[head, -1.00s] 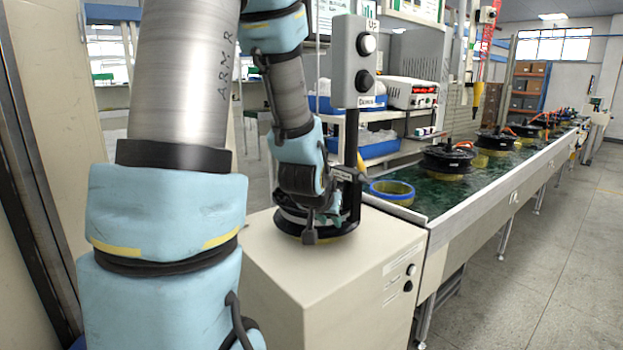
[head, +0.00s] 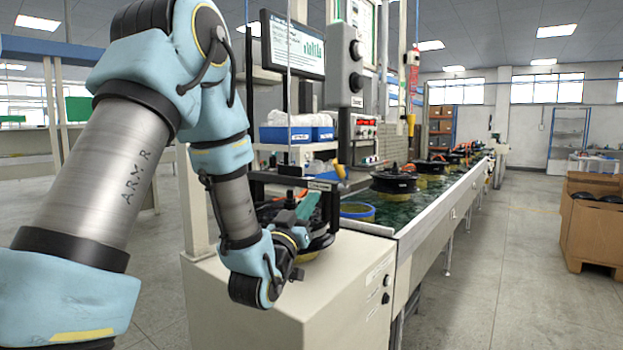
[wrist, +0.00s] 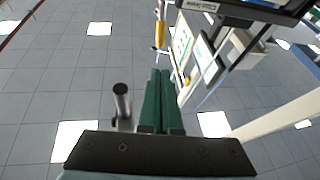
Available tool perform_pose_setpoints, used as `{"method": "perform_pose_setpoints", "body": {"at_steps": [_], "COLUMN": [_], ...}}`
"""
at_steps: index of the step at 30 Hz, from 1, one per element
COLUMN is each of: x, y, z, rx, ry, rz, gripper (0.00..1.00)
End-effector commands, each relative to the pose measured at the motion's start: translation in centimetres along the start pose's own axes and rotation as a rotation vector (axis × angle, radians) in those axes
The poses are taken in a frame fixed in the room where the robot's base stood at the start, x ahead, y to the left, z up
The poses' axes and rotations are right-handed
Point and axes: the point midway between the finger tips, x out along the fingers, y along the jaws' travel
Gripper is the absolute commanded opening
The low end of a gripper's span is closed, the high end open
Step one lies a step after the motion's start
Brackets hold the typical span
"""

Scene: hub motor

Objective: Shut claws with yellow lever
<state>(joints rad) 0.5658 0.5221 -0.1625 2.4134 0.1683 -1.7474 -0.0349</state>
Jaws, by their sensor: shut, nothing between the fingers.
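My gripper (head: 308,206) has green fingers pressed together with nothing between them. In the head view they point upward in front of the black claw fixture (head: 320,238) on the cream cabinet. My wrist and fingers hide much of this fixture, so I cannot tell how its claws stand. A small yellow piece (head: 339,169), possibly the yellow lever, shows by the dark frame above and right of my fingertips, apart from them. In the wrist view the shut fingers (wrist: 160,78) point toward the ceiling, and a yellow object (wrist: 160,34) appears beyond their tips; I cannot tell which it is.
A grey two-button box (head: 345,65) stands on a post above the fixture. A dark frame with a label (head: 318,185) is close to my fingers. A conveyor (head: 420,215) with several black hubs runs away to the right. The floor at right is open before a cardboard box (head: 592,225).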

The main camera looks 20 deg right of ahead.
Motion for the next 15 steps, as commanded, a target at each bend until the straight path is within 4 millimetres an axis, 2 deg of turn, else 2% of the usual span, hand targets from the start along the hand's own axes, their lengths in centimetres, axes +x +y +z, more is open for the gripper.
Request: {"method": "perform_pose_setpoints", "body": {"at_steps": [11,15], "x": [0.1,1.1], "y": [0.1,0.1], "z": [-0.1,-0.3], "rx": [-0.002,-0.002], "ry": [0.009,0.010], "rz": [0.003,0.002], "gripper": [0.00,0.00]}}
